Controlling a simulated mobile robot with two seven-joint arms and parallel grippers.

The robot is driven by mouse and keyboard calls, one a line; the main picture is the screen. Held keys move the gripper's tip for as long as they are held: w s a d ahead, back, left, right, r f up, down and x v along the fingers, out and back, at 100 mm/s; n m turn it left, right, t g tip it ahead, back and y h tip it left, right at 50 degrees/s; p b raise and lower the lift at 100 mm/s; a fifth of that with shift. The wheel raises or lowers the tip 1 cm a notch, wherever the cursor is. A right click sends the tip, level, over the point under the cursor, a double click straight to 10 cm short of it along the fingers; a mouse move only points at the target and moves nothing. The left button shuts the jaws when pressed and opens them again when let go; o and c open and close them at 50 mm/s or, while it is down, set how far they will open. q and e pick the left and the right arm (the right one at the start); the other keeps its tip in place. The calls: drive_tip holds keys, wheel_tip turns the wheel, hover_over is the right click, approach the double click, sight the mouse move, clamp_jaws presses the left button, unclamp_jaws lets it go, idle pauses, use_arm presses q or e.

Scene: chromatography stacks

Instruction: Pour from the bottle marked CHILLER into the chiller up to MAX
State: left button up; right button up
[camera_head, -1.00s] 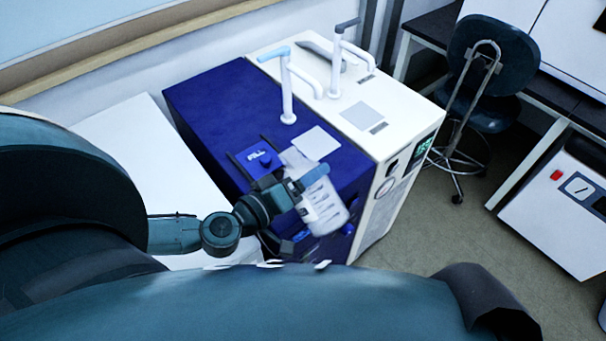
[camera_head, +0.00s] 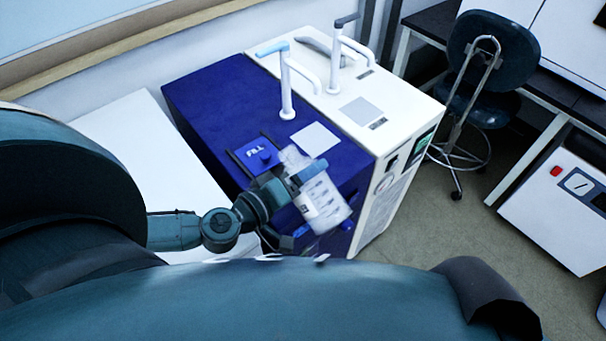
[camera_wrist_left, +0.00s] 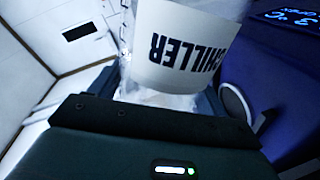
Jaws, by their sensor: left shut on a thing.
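In the left wrist view the bottle's white label (camera_wrist_left: 190,45) reads CHILLER, upside down. The left gripper also shows at the bottom of the left wrist view (camera_wrist_left: 165,100). I cannot make out the liquid level or a MAX mark. My right gripper is not in view.
A dark chair (camera_head: 490,60) and a white unit (camera_head: 560,200) stand to the right, with open floor between.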

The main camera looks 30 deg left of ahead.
use_arm(q)
drive_tip(key=shift+f+n, duration=0.25)
drive_tip(key=shift+n, duration=0.25)
drive_tip(key=shift+f+n+b, duration=0.4)
drive_tip(key=shift+b, duration=0.05)
idle(0.4)
drive_tip(key=shift+w+a+f+n+h+b, duration=0.1)
drive_tip(key=shift+a+f+n+h+b, duration=0.05)
drive_tip(key=shift+f+n+h+b, duration=0.3)
drive_tip(key=shift+n, duration=0.25)
drive_tip(key=shift+g, duration=0.3)
drive_tip(key=shift+a+n, duration=0.1)
drive_tip(key=shift+n, duration=0.3)
